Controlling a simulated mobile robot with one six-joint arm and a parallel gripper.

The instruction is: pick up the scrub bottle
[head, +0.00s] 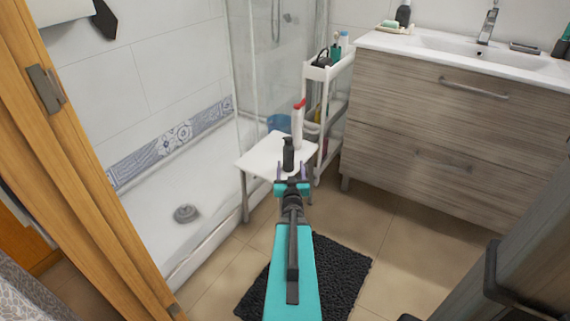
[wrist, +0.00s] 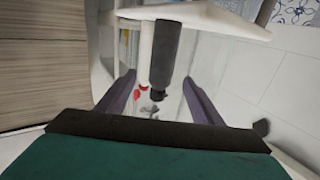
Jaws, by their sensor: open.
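A dark pump bottle (head: 288,156) stands upright on a small white stool (head: 258,158). It is the bottle in line with my gripper; no label can be read. In the wrist view, which is upside down, the dark bottle (wrist: 165,52) shows between my finger tips. My gripper (head: 292,172) is open and empty, with its fingers pointing at the bottle from the near side. The fingers (wrist: 159,80) appear to either side of it, with no contact visible. I cannot tell how much depth lies between them.
A white bottle with a red cap (head: 298,125) stands close behind the dark one. A white shelf cart (head: 318,72) is behind the stool, a wooden vanity (head: 440,120) to the right, and a shower tray (head: 160,215) to the left. A dark mat (head: 340,270) lies in front.

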